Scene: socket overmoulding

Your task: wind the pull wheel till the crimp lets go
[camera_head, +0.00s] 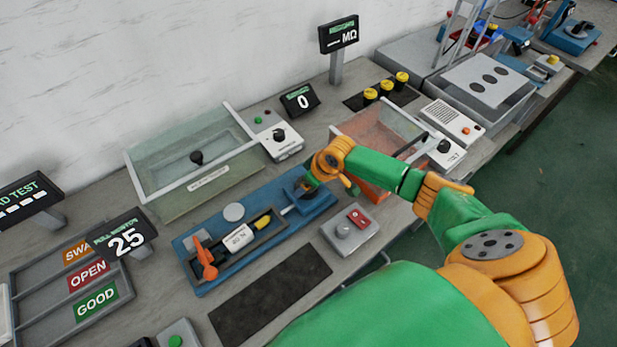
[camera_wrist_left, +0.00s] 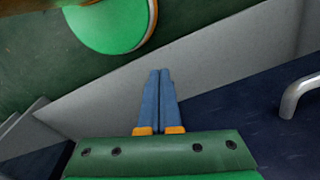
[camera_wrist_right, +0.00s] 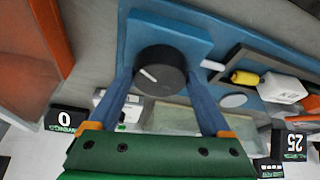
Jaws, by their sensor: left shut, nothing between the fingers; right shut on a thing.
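The pull wheel, a black knob with a white mark, shows in the right wrist view (camera_wrist_right: 160,68) at the end of the blue pull tester (camera_wrist_right: 200,32). My right gripper (camera_wrist_right: 160,78) has a finger on each side of the wheel and is shut on it. In the head view my right gripper (camera_head: 312,182) covers most of the wheel at the right end of the tester (camera_head: 185,243). A yellow crimp piece (camera_head: 264,222) lies in the tester's dark channel beside a white labelled block (camera_head: 238,237). The pull newton display (camera_head: 125,238) reads 25. My left gripper (camera_wrist_left: 159,78) is shut and empty.
An orange lever (camera_head: 206,262) stands at the tester's left end. A grey box with a red switch (camera_head: 359,217) is in front of it. A clear-lidded bath (camera_head: 150,200) is behind. A sorting tray (camera_head: 60,325) is at left, an orange-red bin (camera_head: 375,170) at right.

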